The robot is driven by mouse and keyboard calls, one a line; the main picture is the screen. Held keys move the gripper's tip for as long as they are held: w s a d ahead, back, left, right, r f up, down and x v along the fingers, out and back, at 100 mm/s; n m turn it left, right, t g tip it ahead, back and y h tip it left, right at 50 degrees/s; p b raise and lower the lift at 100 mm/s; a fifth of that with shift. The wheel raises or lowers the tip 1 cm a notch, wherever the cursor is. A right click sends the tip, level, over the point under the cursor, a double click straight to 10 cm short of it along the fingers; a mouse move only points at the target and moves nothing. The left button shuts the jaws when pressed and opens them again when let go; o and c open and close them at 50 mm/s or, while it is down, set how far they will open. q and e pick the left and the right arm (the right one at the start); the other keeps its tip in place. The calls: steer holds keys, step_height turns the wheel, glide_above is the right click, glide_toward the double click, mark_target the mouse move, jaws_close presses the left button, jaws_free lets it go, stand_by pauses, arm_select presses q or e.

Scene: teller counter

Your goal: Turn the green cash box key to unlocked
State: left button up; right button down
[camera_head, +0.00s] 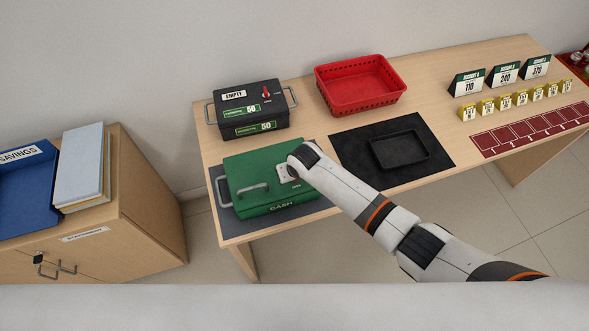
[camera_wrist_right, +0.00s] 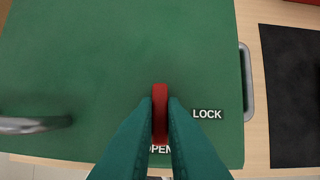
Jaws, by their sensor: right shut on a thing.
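The green cash box (camera_head: 247,165) stands closed on a dark mat (camera_head: 221,190) at the near left of the counter. Its lid (camera_wrist_right: 90,60) fills much of the right wrist view. My right gripper (camera_wrist_right: 160,112) is over the lid, shut on the red key (camera_wrist_right: 160,92). The key's red bar lies upright in that view, in line with the OPEN label (camera_wrist_right: 160,149), which the fingers partly cover. The LOCK label (camera_wrist_right: 207,114) is off to the right. In the head view my right wrist hides the key. My left gripper is not in view.
A black cash box (camera_head: 248,107) with its own red key stands behind. A red basket (camera_head: 360,85) is at the back. A black tray (camera_head: 399,150) lies on a black mat (camera_head: 350,155) to the right. A wooden cabinet (camera_head: 150,205) stands left.

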steer(key=shift+m, duration=0.4)
steer(key=c, duration=1.5)
jaws_free()
steer(key=shift+r, duration=0.1)
steer(key=b+v, duration=0.1)
steer(key=v, duration=1)
steer(key=shift+s+r, duration=0.2)
steer(key=shift+r, duration=0.15)
steer(key=shift+a, duration=0.15)
